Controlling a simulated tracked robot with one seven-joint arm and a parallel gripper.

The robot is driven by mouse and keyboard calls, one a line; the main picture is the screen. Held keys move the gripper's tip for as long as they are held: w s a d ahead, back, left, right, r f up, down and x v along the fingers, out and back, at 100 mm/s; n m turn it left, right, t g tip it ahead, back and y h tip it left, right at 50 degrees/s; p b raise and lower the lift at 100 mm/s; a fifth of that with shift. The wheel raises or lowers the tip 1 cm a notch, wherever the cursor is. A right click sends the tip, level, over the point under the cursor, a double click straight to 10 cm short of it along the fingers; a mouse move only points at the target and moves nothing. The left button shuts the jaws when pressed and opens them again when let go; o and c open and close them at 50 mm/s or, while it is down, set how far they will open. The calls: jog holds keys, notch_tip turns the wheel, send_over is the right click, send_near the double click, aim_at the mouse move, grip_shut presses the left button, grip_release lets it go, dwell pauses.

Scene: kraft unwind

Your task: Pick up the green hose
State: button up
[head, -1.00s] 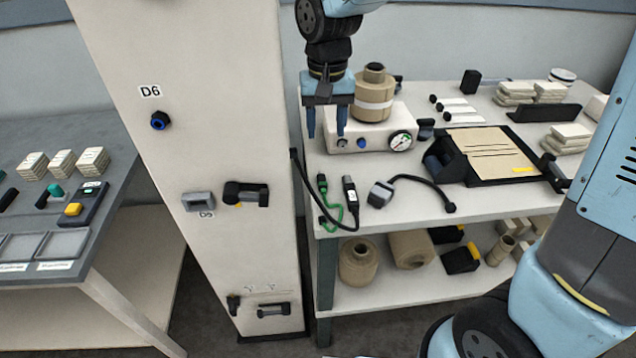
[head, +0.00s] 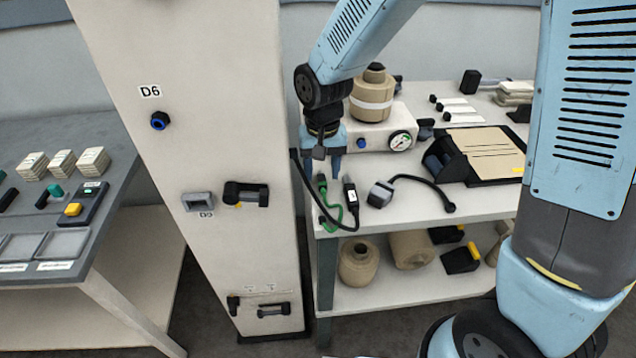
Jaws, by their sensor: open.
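The green hose (head: 334,219) lies near the left front corner of the right-hand table, curving from a dark connector end at its upper left down toward the table's front edge. A black cable with a dark plug (head: 351,195) lies right beside it on the right. My gripper (head: 322,171) is open and points down, just above the upper end of the hose. I cannot tell whether a finger touches the hose.
A grey adapter with a black cable (head: 412,184) lies right of the hose. Behind stands a white box with a round gauge (head: 401,141) and a brown spool (head: 372,97). A white column labelled D6 (head: 187,100) rises close on the left. The table's front right (head: 490,203) is clear.

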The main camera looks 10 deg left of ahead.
aim_at(322, 182)
jog(key=shift+f, duration=1.4)
grip_shut()
